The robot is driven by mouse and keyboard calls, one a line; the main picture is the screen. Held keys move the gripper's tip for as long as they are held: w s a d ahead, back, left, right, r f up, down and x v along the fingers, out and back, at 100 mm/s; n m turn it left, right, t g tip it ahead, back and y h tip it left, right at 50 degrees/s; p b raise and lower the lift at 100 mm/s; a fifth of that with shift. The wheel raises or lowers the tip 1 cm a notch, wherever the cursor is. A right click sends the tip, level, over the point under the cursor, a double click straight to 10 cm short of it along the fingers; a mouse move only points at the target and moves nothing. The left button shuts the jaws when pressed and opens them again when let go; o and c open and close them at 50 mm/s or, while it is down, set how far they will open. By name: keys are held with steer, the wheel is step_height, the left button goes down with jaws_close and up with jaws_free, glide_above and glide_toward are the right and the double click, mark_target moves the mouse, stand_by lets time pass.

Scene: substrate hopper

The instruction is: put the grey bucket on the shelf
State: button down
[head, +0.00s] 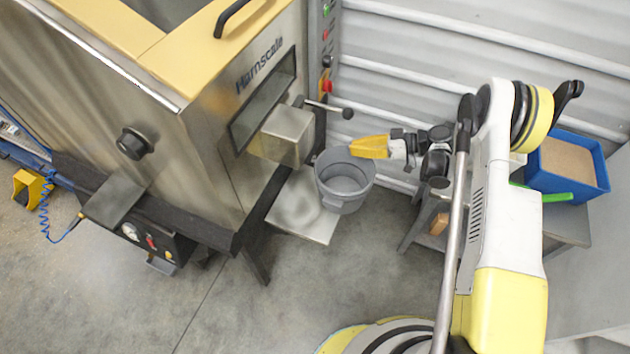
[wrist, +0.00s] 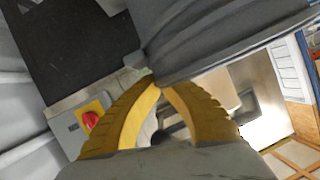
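The grey bucket (head: 342,190) is upright at the right edge of the low metal plate under the hopper's spout, partly past that edge. I cannot tell whether it rests on the plate or hangs just above it. My gripper (head: 356,147) has its yellow fingers at the bucket's rim. In the wrist view the fingertips (wrist: 157,82) come nearly together at the edge of the bucket (wrist: 215,35), apparently shut on its thin wall. A grey bench-like shelf (head: 570,228) stands on the right, partly behind my arm.
The steel hopper (head: 215,150) with its spout (head: 285,135) and lever (head: 330,108) stands left of the bucket. The low plate (head: 300,215) juts from it. A blue bin (head: 570,168) and a green-handled tool (head: 555,197) are on the shelf. The floor in front is clear.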

steer(key=w+a+f+b, duration=0.2)
steer(key=a+f+b, duration=0.3)
steer(key=a+f, duration=0.4)
steer(key=shift+w+a+f, duration=0.3)
steer(key=shift+f, duration=0.15)
steer(key=c, duration=1.6)
jaws_free()
steer(key=shift+f, duration=0.1)
